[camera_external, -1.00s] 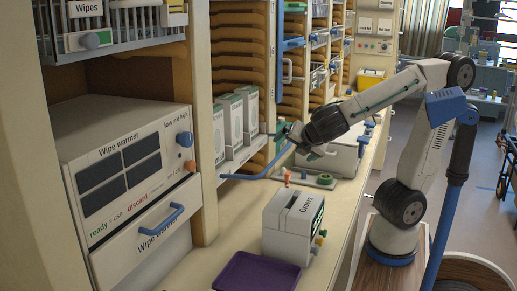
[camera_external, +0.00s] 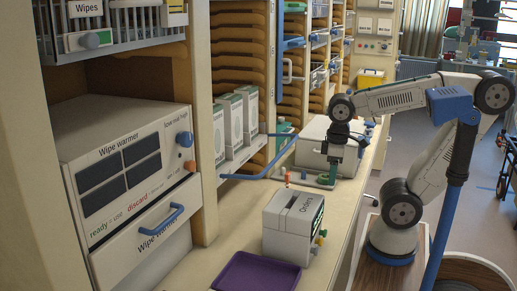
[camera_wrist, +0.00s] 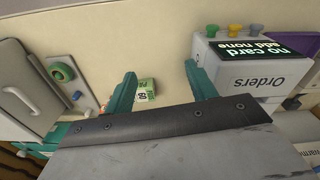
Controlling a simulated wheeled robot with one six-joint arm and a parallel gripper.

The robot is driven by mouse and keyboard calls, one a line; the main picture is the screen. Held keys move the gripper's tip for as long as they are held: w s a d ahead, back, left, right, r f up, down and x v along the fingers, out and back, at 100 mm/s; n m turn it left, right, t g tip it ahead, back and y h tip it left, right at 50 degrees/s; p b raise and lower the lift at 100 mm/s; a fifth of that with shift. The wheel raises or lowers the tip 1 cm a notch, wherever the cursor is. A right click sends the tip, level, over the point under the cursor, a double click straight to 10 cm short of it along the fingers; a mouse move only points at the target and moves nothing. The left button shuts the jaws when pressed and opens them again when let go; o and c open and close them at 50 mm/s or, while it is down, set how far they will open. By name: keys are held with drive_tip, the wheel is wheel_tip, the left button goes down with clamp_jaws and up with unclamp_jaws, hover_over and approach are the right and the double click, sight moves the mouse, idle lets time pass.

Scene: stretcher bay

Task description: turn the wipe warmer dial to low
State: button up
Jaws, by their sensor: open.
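The wipe warmer (camera_external: 128,165) is a white box in the left shelf bay in the external view. Its blue dial (camera_external: 184,139) sits at the upper right of the front, under the words low, mid, high. Which mark it points to is too small to tell. My gripper (camera_external: 334,176) points down over the counter, far to the right of the warmer and apart from the dial. In the wrist view my gripper (camera_wrist: 160,85) shows two teal fingers spread apart with nothing held. The dial is not visible in the wrist view.
An orange on/off knob (camera_external: 189,166) is just below the dial. A blue drawer handle (camera_external: 162,219) sticks out below. The Orders box (camera_external: 292,225) and a purple tray (camera_external: 254,272) stand on the counter. A blue rail (camera_external: 262,168) juts out by white cartons (camera_external: 236,124).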

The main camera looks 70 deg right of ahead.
drive_tip(key=w+a+r+n, duration=0.2)
drive_tip(key=w+a+r, duration=0.35)
drive_tip(key=w, duration=0.25)
drive_tip(key=m+t, duration=0.4)
approach(189, 133)
wheel_tip(189, 133, down, 2)
drive_tip(key=x, duration=0.8)
drive_tip(key=shift+w+r, duration=0.1)
drive_tip(key=shift+w, duration=0.3)
drive_tip(key=c, duration=1)
